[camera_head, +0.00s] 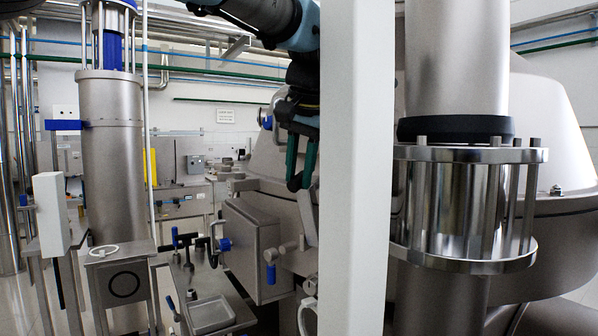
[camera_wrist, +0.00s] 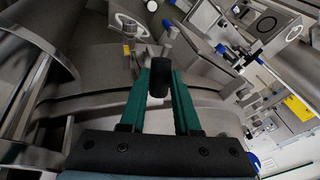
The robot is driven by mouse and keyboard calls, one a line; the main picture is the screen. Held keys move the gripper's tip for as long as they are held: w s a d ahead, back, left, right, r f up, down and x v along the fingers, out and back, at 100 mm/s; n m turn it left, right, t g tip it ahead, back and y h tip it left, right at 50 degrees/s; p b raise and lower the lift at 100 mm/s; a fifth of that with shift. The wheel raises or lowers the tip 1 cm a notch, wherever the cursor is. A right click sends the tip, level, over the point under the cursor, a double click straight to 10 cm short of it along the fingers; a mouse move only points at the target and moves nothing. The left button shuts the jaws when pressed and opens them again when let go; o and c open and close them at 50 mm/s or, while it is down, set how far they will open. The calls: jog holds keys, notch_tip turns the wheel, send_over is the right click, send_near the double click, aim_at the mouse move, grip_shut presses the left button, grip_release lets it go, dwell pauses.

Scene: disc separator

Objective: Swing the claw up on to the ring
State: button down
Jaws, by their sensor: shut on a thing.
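My gripper (camera_head: 299,180) has green fingers and hangs beside the separator's grey body in the head view. In the wrist view my gripper (camera_wrist: 160,82) is shut on a dark rounded end of the claw (camera_wrist: 158,91), which sits between the fingertips. In the head view a grey lever-like piece (camera_head: 308,218), apparently the claw, hangs just below the fingertips. A curved metal rim, apparently the ring (camera_wrist: 98,101), runs behind the fingers in the wrist view. Whether the claw touches the ring cannot be told.
A white column (camera_head: 356,170) blocks much of the middle of the head view. A large steel cylinder (camera_wrist: 35,65) is close on the left in the wrist view.

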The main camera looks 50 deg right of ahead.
jog(key=c, duration=0.6)
grip_release()
jog(key=shift+f, duration=0.1)
jog(key=b+v, duration=0.1)
jog(key=v, duration=0.6)
jog(key=shift+s+r+b, duration=0.15)
jog(key=shift+r+b, duration=0.05)
jog(key=shift+b, duration=0.15)
jog(key=shift+c, duration=0.5)
